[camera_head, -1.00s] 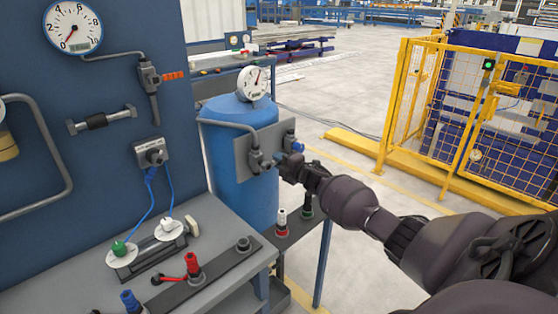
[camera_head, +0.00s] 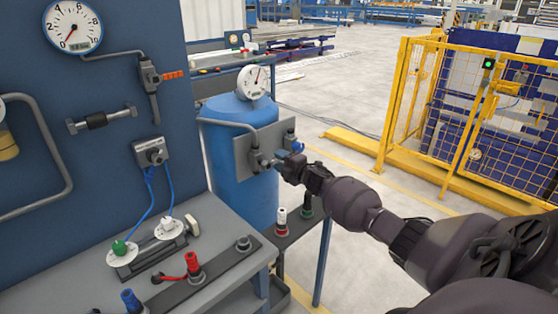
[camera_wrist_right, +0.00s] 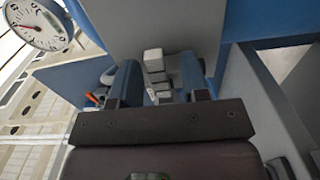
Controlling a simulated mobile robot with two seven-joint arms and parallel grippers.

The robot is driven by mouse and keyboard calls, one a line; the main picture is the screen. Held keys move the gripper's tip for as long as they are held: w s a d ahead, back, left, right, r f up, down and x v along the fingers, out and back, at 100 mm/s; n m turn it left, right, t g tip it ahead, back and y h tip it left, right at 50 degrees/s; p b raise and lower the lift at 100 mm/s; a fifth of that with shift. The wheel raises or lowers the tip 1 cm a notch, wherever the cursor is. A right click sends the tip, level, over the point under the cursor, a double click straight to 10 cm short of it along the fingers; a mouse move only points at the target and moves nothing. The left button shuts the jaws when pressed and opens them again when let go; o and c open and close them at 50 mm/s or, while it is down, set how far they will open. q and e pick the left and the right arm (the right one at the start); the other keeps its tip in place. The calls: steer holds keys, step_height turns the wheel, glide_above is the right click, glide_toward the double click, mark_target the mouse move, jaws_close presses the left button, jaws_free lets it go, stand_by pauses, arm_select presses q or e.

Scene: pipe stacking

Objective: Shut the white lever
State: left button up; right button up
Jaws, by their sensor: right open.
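The white lever (camera_wrist_right: 153,60) shows in the right wrist view as a pale block in front of a grey plate, between my blue-padded fingers. My right gripper (camera_wrist_right: 158,82) is open around it; I cannot tell whether a finger touches it. In the head view, my right gripper (camera_head: 281,162) is at the valve (camera_head: 258,161) on the grey plate (camera_head: 243,152) of the blue tank (camera_head: 240,190). The lever is not clear there, as the gripper covers that spot. My left gripper is not in view.
A pressure gauge (camera_head: 253,82) stands above the tank. A blue handle (camera_head: 303,146) sits just right of the gripper. A bench (camera_head: 215,235) with red and blue fittings is at the front left. A yellow fence (camera_head: 400,100) stands to the right, with open floor between.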

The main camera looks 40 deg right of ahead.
steer(key=s, duration=0.9)
steer(key=shift+s+d+p, duration=0.3)
steer(key=shift+s+d, duration=0.05)
steer(key=shift+s, duration=0.05)
